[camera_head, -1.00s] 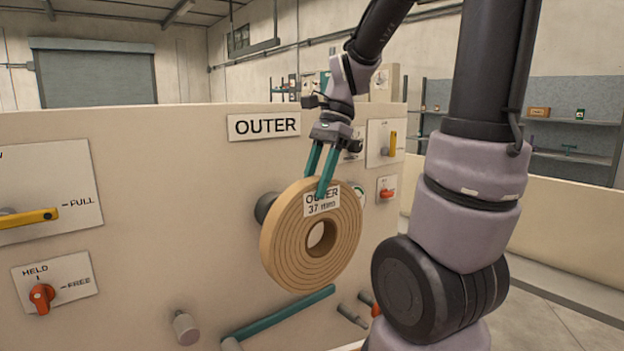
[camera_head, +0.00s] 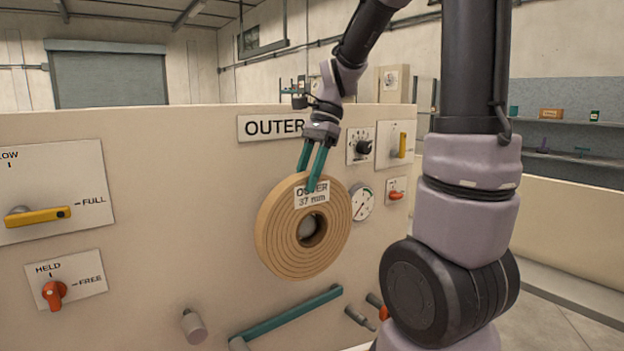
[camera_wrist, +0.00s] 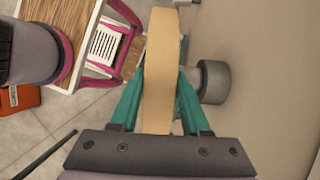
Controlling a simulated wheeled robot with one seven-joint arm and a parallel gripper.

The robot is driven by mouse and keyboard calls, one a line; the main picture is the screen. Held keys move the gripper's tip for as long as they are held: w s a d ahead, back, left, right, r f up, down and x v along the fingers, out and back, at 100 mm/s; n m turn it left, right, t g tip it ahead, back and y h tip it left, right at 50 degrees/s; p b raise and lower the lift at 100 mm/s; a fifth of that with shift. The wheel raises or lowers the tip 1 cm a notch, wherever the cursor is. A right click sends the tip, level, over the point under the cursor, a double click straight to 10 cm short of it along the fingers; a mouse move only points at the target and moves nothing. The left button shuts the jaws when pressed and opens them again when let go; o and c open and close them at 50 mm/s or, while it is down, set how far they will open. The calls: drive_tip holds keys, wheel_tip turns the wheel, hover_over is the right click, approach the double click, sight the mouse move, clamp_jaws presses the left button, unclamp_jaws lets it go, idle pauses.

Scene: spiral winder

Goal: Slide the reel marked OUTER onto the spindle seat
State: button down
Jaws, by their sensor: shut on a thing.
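The tan wound reel (camera_head: 278,235) carries a white label reading OUTER 37 mm. My gripper (camera_head: 312,178) is shut on its upper rim, one teal finger on each face, and holds it upright in front of the panel. The grey spindle seat (camera_head: 307,229) shows through the reel's centre hole. In the wrist view the reel (camera_wrist: 161,60) is edge-on between my fingers (camera_wrist: 162,95). The spindle seat (camera_wrist: 213,82) juts from the panel on the right there, behind one finger, with the reel still clear of the panel. Whether its tip enters the hole is hidden.
The cream panel (camera_head: 180,240) carries an OUTER sign (camera_head: 272,127), a yellow lever (camera_head: 40,216), a red HELD/FREE knob (camera_head: 54,293) and a dial gauge (camera_head: 361,201) right of the reel. A teal bar (camera_head: 290,313) and a grey peg (camera_head: 194,325) sit below.

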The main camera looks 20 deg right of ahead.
drive_tip(key=shift+w+a, duration=0.3)
drive_tip(key=shift+w, duration=0.7)
drive_tip(key=shift+w+a, duration=0.35)
drive_tip(key=shift+w, duration=0.6)
drive_tip(key=shift+w+a, duration=0.3)
drive_tip(key=shift+w, duration=0.7)
drive_tip(key=shift+w+f, duration=0.15)
drive_tip(key=shift+w, duration=0.05)
drive_tip(key=shift+c, duration=1.5)
unclamp_jaws()
drive_tip(key=shift+f, duration=0.1)
